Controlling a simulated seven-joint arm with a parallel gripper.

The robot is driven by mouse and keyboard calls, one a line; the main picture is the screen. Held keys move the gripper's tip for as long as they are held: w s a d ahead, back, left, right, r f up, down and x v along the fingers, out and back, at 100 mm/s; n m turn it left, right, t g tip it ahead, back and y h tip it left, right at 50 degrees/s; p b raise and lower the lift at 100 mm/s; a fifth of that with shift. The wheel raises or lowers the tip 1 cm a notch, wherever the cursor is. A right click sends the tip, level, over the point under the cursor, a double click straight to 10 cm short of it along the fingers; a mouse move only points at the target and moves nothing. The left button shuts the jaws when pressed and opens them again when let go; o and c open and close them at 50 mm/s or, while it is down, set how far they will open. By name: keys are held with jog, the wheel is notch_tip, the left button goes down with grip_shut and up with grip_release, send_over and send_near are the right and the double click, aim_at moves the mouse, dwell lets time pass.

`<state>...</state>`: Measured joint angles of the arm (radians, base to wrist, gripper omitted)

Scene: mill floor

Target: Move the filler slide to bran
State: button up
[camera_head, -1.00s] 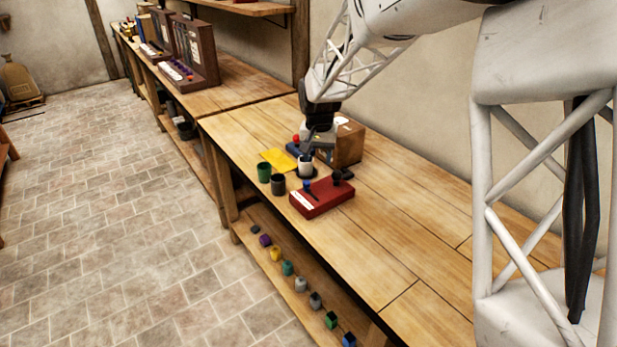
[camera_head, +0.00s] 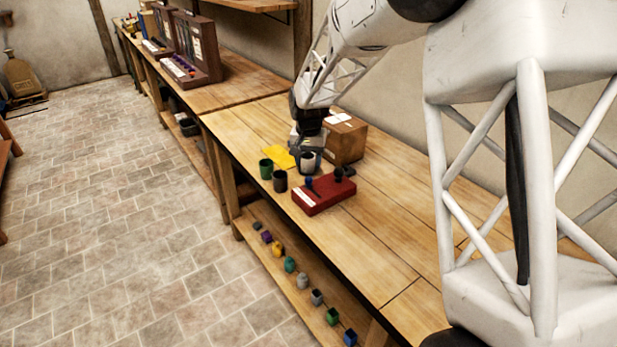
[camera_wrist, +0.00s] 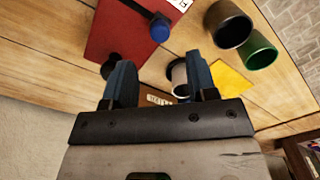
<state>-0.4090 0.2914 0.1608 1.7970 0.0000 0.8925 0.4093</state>
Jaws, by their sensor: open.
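A red box (camera_head: 330,195) with a white label stands on the near bench. It carries a blue knob (camera_head: 310,183) and a black knob (camera_head: 339,173). In the wrist view the red box (camera_wrist: 105,30) is at the upper left, with the blue knob (camera_wrist: 160,29) on a dark stem and the black knob (camera_wrist: 112,66) close to one finger. I cannot read any bran mark or tell which part is the filler slide. My gripper (camera_head: 307,150) is above the white cup, behind the red box. In the wrist view my gripper (camera_wrist: 160,82) is open, with nothing held.
A white cup (camera_head: 307,164), a green cup (camera_head: 265,169), a dark cup (camera_head: 280,183) and a yellow sheet (camera_head: 277,156) lie close by. A cardboard box (camera_head: 346,143) stands behind. Panels with sliders (camera_head: 195,50) stand farther off. The bench right of the red box is clear.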

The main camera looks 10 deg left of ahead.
aim_at(309, 178)
jog(key=shift+f, duration=3.35)
jog(key=shift+c, duration=0.2)
grip_shut()
